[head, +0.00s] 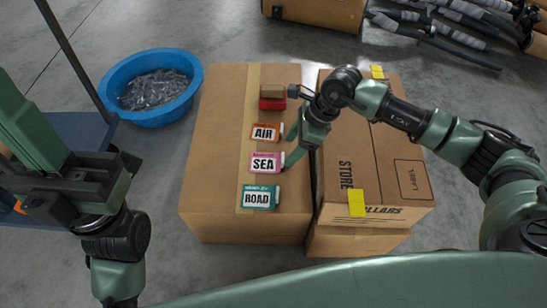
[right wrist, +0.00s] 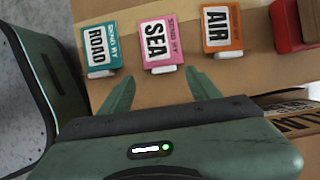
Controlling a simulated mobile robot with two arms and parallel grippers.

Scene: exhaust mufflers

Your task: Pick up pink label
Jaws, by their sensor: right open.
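The pink label (head: 266,162), printed SEA, lies on the cardboard box between an orange AIR label (head: 266,132) and a teal ROAD label (head: 260,197). My right gripper (head: 291,160) is open and empty at the pink label's right edge. In the right wrist view the pink label (right wrist: 158,41) is just ahead of the fingertips, roughly centred between the open fingers (right wrist: 160,72). Its white tab faces my gripper. My left gripper (head: 62,190) is at the left, away from the labels, and its finger opening is not clear.
The labels lie along a tape strip on the large box (head: 218,150). A red holder (head: 272,99) sits behind AIR. A second box stack (head: 376,160) stands close on the right. A blue tub (head: 156,115) of clear bags is on the floor at the left.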

